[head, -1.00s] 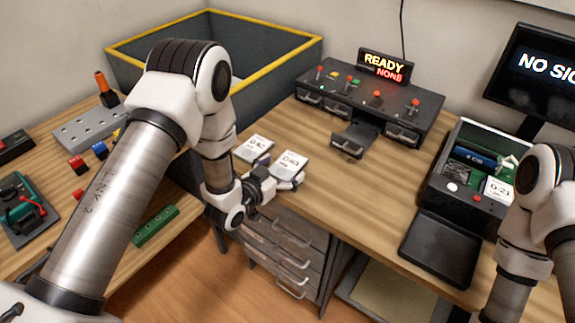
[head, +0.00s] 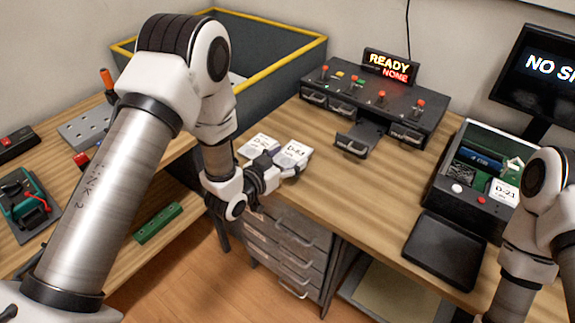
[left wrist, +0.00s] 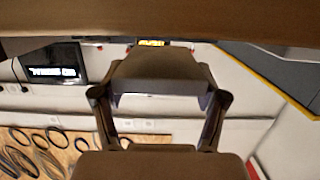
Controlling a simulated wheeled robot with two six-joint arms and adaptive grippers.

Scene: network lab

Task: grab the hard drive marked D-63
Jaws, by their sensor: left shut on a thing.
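The hard drive marked D-63 (head: 294,151), a pale block with a white label, is at the near-left edge of the wooden desk. Its label is small but seems to read D-63. My left gripper (head: 279,164) is shut on it from the near left, and the drive appears slightly raised. In the left wrist view the grey drive (left wrist: 160,76) sits between both fingers (left wrist: 160,104). A second white-labelled drive (head: 257,143) lies just left of it, its marking unclear. My right arm shows at the right edge, but its gripper is out of view.
A black dock panel (head: 375,100) with levers, an open drawer (head: 352,143) and a READY NONE sign (head: 389,66) stands at the back. An open computer case (head: 448,182) holding a D-21 drive (head: 503,192) and a black tray (head: 444,250) are at right. The desk's middle is clear.

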